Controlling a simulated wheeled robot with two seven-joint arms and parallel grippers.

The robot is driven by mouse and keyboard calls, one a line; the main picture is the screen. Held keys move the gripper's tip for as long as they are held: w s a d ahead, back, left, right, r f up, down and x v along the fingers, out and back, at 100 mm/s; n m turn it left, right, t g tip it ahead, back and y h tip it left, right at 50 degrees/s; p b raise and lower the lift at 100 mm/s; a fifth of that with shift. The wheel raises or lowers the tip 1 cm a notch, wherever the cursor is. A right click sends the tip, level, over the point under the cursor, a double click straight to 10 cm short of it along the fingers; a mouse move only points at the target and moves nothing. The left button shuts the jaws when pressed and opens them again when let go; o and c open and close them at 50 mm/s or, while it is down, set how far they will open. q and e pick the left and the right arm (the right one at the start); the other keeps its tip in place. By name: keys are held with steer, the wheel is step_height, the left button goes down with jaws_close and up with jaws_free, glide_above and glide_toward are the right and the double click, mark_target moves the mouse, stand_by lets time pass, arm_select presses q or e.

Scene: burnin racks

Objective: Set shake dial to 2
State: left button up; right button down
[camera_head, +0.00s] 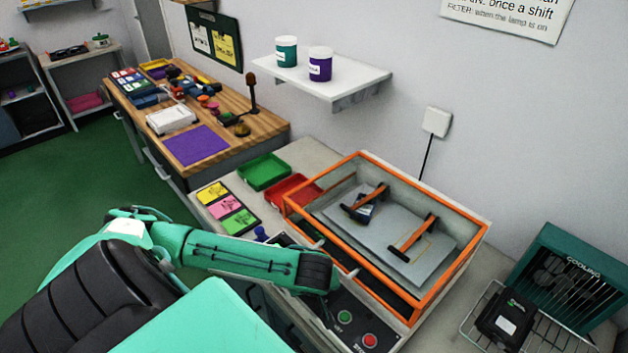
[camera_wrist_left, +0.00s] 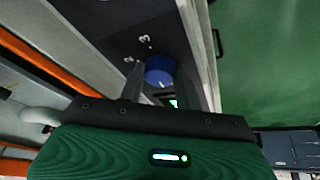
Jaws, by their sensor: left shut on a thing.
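The blue dial (camera_wrist_left: 160,70) sits on a dark control panel (camera_wrist_left: 120,25) in the left wrist view. White digits, which look like 3 and 2, are printed beside it. My left gripper (camera_wrist_left: 158,82) is closed around the dial, one finger on each side. Which digit the dial points to cannot be told. My right gripper is not in view.
An orange-framed shaker box (camera_head: 400,305) with a grey plate stands behind the panel. A green button (camera_head: 344,317) and a red button (camera_head: 369,340) are near my wrist. Red (camera_head: 291,190) and green trays (camera_head: 264,172) lie to the left, a cooling rack (camera_head: 550,335) to the right.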

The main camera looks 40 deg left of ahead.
arm_select(q)
steer(key=m+p, duration=0.1)
steer(key=m, duration=0.1)
steer(key=m+h+p, duration=0.1)
steer(key=m+p, duration=0.1)
steer(key=shift+s+a+r+t, duration=0.15)
steer(key=shift+s+a+t, duration=0.05)
steer(key=shift+t, duration=0.2)
steer(key=m+h+p, duration=0.1)
steer(key=m+p, duration=0.1)
steer(key=m, duration=0.1)
steer(key=shift+a+m+h+p, duration=0.15)
steer(key=shift+m+h+p, duration=0.25)
steer(key=m+h+p, duration=0.1)
steer(key=m, duration=0.1)
steer(key=shift+w+a+m, duration=0.1)
steer(key=shift+m, duration=0.3)
steer(key=m, duration=0.1)
steer(key=m+h+p, duration=0.1)
steer(key=m, duration=0.1)
steer(key=shift+w+a+m, duration=0.1)
steer(key=shift+a+m, duration=0.05)
steer(key=shift+m, duration=0.15)
steer(key=shift+m+g+h, duration=0.3)
steer(key=shift+m+h, duration=0.2)
steer(key=shift+m, duration=0.3)
steer(key=shift+w+a+m+g+h, duration=0.1)
steer(key=shift+m+g+h, duration=0.3)
steer(key=shift+m, duration=1.1)
